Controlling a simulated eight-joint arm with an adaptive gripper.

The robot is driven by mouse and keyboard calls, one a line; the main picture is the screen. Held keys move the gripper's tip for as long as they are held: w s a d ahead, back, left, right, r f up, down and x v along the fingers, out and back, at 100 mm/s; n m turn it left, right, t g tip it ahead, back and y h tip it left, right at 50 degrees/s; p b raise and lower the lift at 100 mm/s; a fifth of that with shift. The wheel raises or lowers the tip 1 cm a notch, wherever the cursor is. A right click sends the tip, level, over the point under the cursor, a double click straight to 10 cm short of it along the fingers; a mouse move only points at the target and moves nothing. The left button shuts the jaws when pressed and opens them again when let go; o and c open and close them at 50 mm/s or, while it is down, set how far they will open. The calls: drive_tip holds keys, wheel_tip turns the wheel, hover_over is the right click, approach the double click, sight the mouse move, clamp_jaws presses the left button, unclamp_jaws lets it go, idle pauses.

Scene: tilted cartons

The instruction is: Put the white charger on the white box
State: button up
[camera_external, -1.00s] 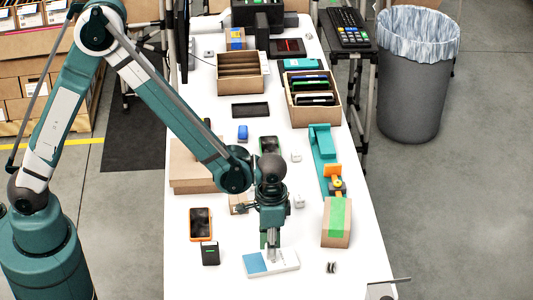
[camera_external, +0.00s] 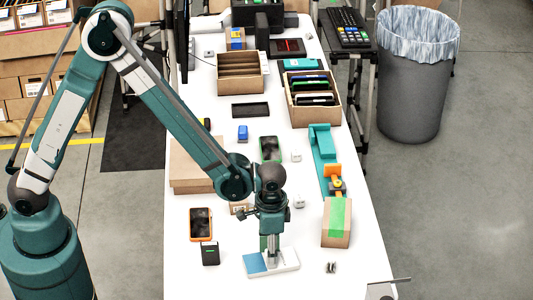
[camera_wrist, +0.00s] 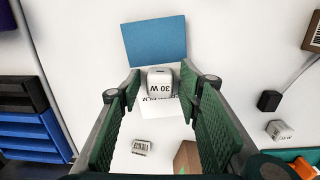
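The white charger (camera_wrist: 160,83), a small block marked "30 W", stands between my finger pads in the wrist view. It appears to rest on the white box (camera_wrist: 160,107), whose other part is blue (camera_wrist: 156,40). In the external view the box (camera_external: 287,260) lies flat near the table's front, blue part at the left. My gripper (camera_external: 270,255) is low over the middle of it and hides most of the charger there. In the wrist view my gripper (camera_wrist: 169,85) is open, with gaps between the pads and the charger on both sides.
A carton with green tape (camera_external: 338,218) stands to the right, and a small striped item (camera_external: 330,267) lies beside the box. An orange-edged phone (camera_external: 201,224) and a black item (camera_external: 210,253) lie to the left. Another white block (camera_external: 299,201) stands farther back.

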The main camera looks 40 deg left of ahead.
drive_tip(key=shift+r, duration=0.2)
wheel_tip(320, 180, up, 12)
drive_tip(key=shift+p, duration=0.3)
idle(0.7)
idle(0.6)
drive_tip(key=shift+a, duration=0.1)
